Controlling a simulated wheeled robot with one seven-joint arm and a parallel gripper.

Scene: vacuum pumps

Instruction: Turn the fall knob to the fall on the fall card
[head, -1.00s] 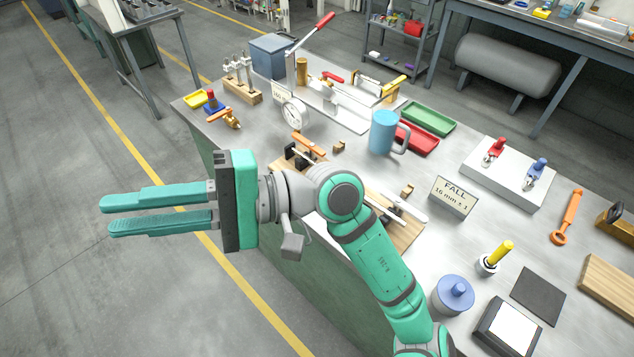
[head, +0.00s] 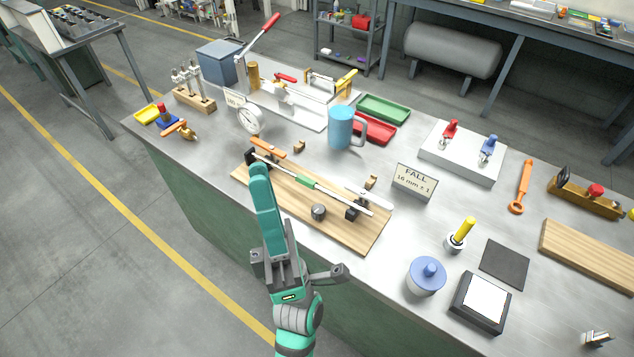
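The fall card (head: 414,181) stands on the bench right of the middle and reads "FALL 16 mm ± 1". To its left lies a wooden board (head: 345,226). A long pale rod with a green middle part (head: 304,182) runs across the board between dark end blocks. A small dark round knob (head: 318,212) stands on the board's front part and looks like the fall knob; its setting is too small to read. My gripper (head: 259,174) is at the board's front left, left of the knob and apart from it. Its fingers overlap edge-on, so their gap is hidden.
A blue mug (head: 341,128) stands behind the board, by the red tray (head: 376,128). A dial gauge (head: 249,120) is behind the board's left end. A blue-lidded pot (head: 426,276) and a yellow-handled tool (head: 461,235) stand at right. Bare bench lies between board and pot.

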